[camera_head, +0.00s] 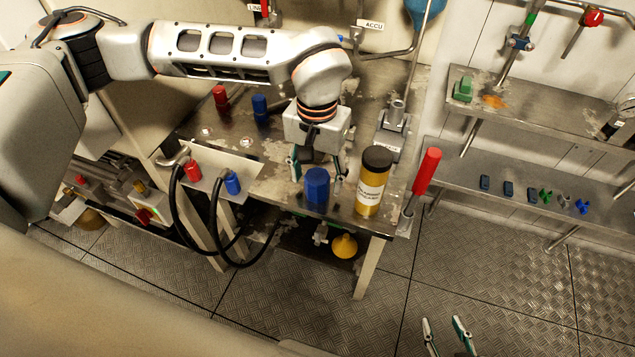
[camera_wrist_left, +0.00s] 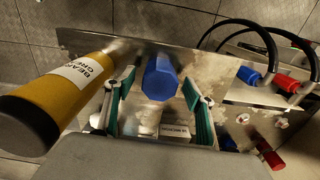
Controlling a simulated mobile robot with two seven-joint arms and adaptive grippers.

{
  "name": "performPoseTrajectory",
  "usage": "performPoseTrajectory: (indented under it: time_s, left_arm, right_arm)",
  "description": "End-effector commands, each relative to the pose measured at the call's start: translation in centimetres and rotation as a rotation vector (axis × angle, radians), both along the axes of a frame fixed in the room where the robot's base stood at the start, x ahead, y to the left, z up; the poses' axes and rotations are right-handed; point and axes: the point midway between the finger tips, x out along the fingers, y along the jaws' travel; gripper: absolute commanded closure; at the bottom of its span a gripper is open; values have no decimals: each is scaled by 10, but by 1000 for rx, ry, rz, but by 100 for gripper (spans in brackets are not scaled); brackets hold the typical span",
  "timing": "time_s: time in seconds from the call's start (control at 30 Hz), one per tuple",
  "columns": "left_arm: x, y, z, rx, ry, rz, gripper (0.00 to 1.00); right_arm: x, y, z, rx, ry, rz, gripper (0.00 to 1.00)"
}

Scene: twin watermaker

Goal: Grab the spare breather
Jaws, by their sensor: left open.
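A blue hexagonal piece (camera_head: 317,190), which I take to be the spare breather, stands near the front edge of the metal table. It also shows in the left wrist view (camera_wrist_left: 161,79), in line with the gap between my left fingertips. My left gripper (camera_head: 316,170) points down just behind it, open, with teal-lined fingers apart. I cannot tell whether a finger touches the piece. My right gripper (camera_head: 444,325) is at the bottom edge of the head view, open and empty, over the floor.
A yellow bearing-grease bottle (camera_head: 371,182) with a dark cap stands close right of the blue piece. A red-handled tool (camera_head: 425,172) is farther right. Red (camera_head: 220,98) and blue (camera_head: 260,108) fittings stand behind. Black hoses (camera_head: 216,225) hang at the left. The floor right of the table is clear.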

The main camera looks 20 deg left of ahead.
Motion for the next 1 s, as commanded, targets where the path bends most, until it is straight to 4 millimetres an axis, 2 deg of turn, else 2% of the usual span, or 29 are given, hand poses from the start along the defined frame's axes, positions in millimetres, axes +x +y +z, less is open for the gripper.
performPoseTrajectory:
  time_s: [0.13,0.4,0.47,0.57,0.6,1.0]
  left_arm:
    - [0,0,-16,-1,0,1,46]
    - [1,0,-18,-1,-2,1,46]
    - [1,0,-18,-1,-1,1,59]
    - [1,0,-18,-1,-1,1,85]
    - [1,0,-18,-1,-1,1,88]
    - [1,0,-14,-1,-2,1,88]
  right_arm:
    - [-1,0,-3,-2,4,1,60]
    - [0,0,0,-1,-1,1,60]
    - [1,0,0,-1,-3,1,60]
    - [3,0,1,-1,-5,1,60]
    - [3,0,1,-2,-7,1,60]
    - [7,0,4,0,-14,0,60]
